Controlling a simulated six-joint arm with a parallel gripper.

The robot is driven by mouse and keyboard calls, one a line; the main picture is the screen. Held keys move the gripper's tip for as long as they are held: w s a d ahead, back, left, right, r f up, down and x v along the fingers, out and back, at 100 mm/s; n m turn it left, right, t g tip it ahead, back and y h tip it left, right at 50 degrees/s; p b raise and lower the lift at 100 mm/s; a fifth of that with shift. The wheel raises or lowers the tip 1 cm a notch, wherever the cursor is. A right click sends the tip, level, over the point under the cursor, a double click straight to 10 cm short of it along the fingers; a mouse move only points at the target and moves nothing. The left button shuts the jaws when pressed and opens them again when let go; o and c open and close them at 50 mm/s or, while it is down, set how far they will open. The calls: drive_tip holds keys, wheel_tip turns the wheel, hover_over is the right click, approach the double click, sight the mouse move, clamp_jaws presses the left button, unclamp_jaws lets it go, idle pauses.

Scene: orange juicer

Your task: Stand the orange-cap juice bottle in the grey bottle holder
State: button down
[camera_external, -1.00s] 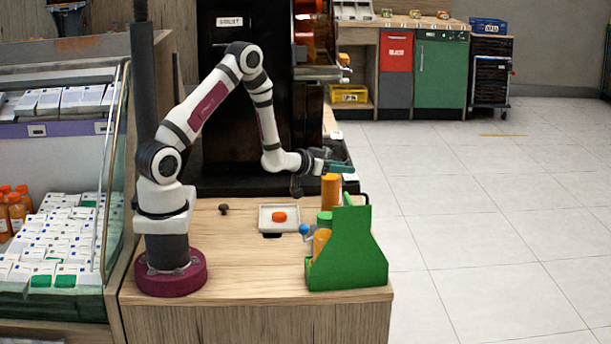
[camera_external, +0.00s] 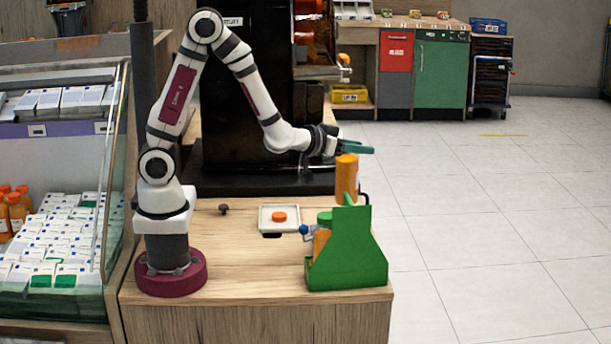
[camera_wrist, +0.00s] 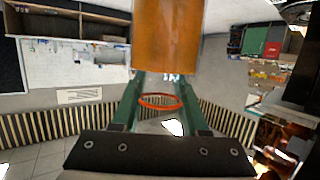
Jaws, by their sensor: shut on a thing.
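My gripper (camera_external: 357,147) has green fingers and is shut on the orange juice bottle (camera_external: 347,180) near its top. The bottle hangs upright in the external view, just above and behind the green carrier. In the wrist view the bottle's orange body (camera_wrist: 167,35) fills the top centre, and an orange ring (camera_wrist: 160,100) shows between the green fingers (camera_wrist: 160,108).
A small dark knob (camera_external: 223,209) is on the counter. The wooden counter (camera_external: 240,270) is clear in front of the tray.

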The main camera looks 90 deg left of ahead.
drive_tip(key=s+d, duration=0.1)
drive_tip(key=d, duration=0.4)
drive_tip(key=a+f, duration=1)
drive_tip(key=a, duration=0.1)
drive_tip(key=shift+w+a+h, duration=0.25)
drive_tip(key=shift+w+h, duration=0.05)
drive_tip(key=shift+w, duration=0.1)
drive_tip(key=shift+f, duration=0.3)
drive_tip(key=shift+c, duration=2.1)
unclamp_jaws()
